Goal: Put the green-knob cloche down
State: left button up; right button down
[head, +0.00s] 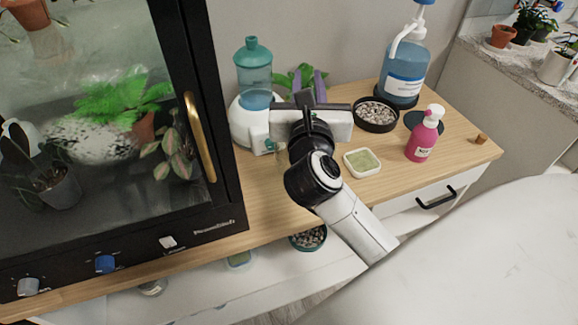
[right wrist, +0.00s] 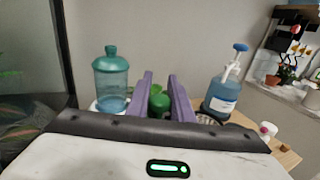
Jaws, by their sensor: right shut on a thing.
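My right gripper (head: 310,88) is over the back of the wooden cabinet top, seen from behind in the head view. In the right wrist view its purple fingers (right wrist: 162,92) are shut on the green knob of the green-knob cloche (right wrist: 159,104). The cloche's clear body is hard to make out, and my gripper and wrist hide most of that area in the head view. I cannot tell whether its rim touches the cabinet top. My left gripper is not in view.
A teal-tank humidifier (head: 254,73) stands close left, beside the glass plant case (head: 205,215). To the right are a black bowl of pebbles (head: 376,111), a blue pump jug (head: 403,75), a pink bottle (head: 424,138), a dark disc (head: 437,124) and a green-filled dish (head: 362,162).

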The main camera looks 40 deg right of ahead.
jog(key=shift+w, duration=0.3)
notch_tip(320, 180, down, 5)
jog(key=shift+s+b, duration=0.15)
jog(key=shift+b, duration=0.35)
notch_tip(320, 180, down, 4)
jog(key=shift+f+b, duration=0.25)
jog(key=shift+b, duration=0.1)
jog(key=shift+f, duration=0.15)
jog(key=c, duration=1.9)
grip_release()
jog(key=shift+f, duration=0.15)
jog(key=o, duration=0.3)
